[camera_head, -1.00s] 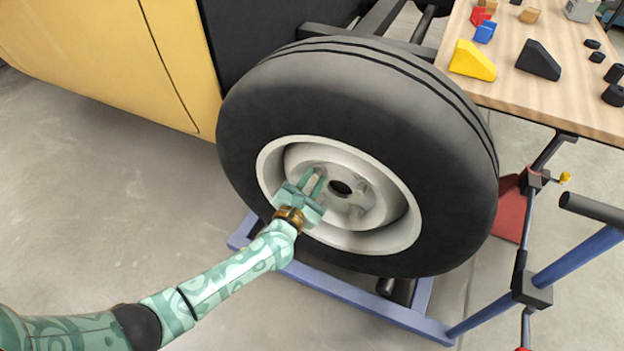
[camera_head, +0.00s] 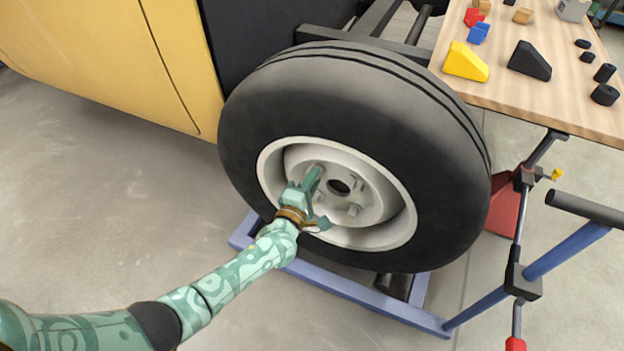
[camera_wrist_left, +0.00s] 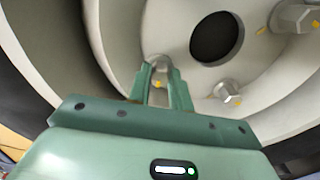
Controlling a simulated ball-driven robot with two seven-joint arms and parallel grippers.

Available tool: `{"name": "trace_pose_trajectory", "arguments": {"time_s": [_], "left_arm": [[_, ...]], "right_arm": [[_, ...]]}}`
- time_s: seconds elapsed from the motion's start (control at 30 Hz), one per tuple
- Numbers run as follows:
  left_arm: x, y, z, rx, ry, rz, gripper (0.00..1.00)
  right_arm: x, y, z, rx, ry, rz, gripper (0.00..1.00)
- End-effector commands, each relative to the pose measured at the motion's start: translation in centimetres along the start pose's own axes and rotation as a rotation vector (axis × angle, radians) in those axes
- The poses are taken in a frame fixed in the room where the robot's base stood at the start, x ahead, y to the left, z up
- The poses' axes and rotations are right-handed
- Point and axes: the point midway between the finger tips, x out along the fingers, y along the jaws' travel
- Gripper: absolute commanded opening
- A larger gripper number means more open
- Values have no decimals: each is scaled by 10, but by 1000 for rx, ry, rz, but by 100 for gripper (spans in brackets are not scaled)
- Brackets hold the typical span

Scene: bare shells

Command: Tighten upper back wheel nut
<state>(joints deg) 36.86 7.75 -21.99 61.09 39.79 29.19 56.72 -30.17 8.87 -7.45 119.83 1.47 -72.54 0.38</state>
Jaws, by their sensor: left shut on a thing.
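The large black-tyred wheel (camera_head: 300,105) has a pale rim with a dark centre hole (camera_head: 339,185). Several grey hex nuts sit around the hole. My left gripper (camera_head: 312,175) reaches in from the lower left and is shut on the upper-left wheel nut of the picture. In the left wrist view my left gripper's two fingers (camera_wrist_left: 160,72) flank this grey nut (camera_wrist_left: 158,62), partly hidden between the tips. Two other nuts show there, one below the centre hole (camera_wrist_left: 227,92) and one at the upper right (camera_wrist_left: 295,16), with yellow marks beside them. My right gripper is not in view.
A wooden table (camera_head: 560,105) at the upper right carries a yellow wedge (camera_head: 465,62), a black wedge (camera_head: 530,60) and small parts. A blue frame (camera_head: 375,298) lies under the wheel. A blue bar with a black handle (camera_head: 585,208) stands right. The yellow body panel (camera_head: 100,60) is left.

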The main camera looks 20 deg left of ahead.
Motion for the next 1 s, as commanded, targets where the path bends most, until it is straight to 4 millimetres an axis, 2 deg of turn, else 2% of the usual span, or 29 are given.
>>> {"name": "trace_pose_trajectory", "arguments": {"time_s": [0.43, 0.6, 1.0], "left_arm": [[-1, -3, 0, 408, -2, -5, 0], [-2, -4, 0, 533, -3, -6, 0], [-2, -5, 0, 695, -4, -7, 0]], "right_arm": [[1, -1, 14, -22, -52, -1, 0], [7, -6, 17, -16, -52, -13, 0], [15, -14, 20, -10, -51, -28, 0]]}}
